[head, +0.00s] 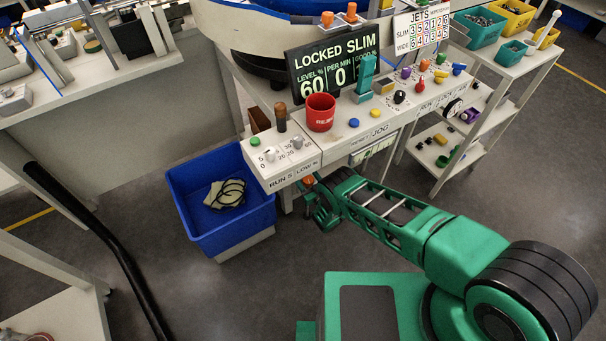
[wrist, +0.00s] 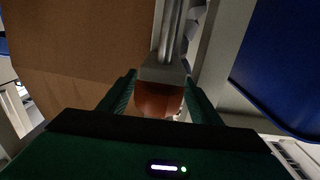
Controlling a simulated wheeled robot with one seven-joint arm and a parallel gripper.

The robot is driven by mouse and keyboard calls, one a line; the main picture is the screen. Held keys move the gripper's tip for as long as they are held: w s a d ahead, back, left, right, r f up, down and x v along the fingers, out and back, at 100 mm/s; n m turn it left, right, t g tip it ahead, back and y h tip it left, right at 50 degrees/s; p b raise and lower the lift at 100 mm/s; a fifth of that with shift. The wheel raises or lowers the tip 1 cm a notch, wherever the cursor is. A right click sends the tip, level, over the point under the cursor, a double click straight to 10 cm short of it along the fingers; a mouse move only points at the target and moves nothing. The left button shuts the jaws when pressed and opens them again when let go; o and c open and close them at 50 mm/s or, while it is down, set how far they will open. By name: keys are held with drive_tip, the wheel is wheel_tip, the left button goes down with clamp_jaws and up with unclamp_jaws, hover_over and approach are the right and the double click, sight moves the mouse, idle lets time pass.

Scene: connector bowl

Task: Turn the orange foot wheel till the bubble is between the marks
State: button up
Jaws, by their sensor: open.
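The orange foot wheel (head: 308,181) shows small under the front of the white control bench, partly hidden by my gripper (head: 315,192). In the wrist view the orange wheel (wrist: 158,98) sits between the two green fingers of my gripper (wrist: 160,82), under a grey collar and a metal post. The fingers are open on either side of it; I cannot tell whether either touches it. I cannot make out a bubble or its marks in either view.
A blue bin (head: 220,198) with cables stands left of the foot. A black display (head: 333,68) reads "LOCKED SLIM" and level 60. A red cup (head: 320,111) and several knobs sit on the bench (head: 338,140). A wheeled shelf (head: 475,125) stands to the right.

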drive_tip(key=shift+d, duration=0.1)
drive_tip(key=c, duration=1)
drive_tip(key=shift+c, duration=0.2)
drive_tip(key=shift+s+n+g+y, duration=0.1)
drive_tip(key=shift+n+g+y, duration=0.4)
drive_tip(key=shift+n+y, duration=0.15)
drive_tip(key=shift+a+y, duration=0.2)
drive_tip(key=shift+y, duration=0.05)
drive_tip(key=shift+s, duration=0.1)
drive_tip(key=o, duration=1)
drive_tip(key=shift+o, duration=0.2)
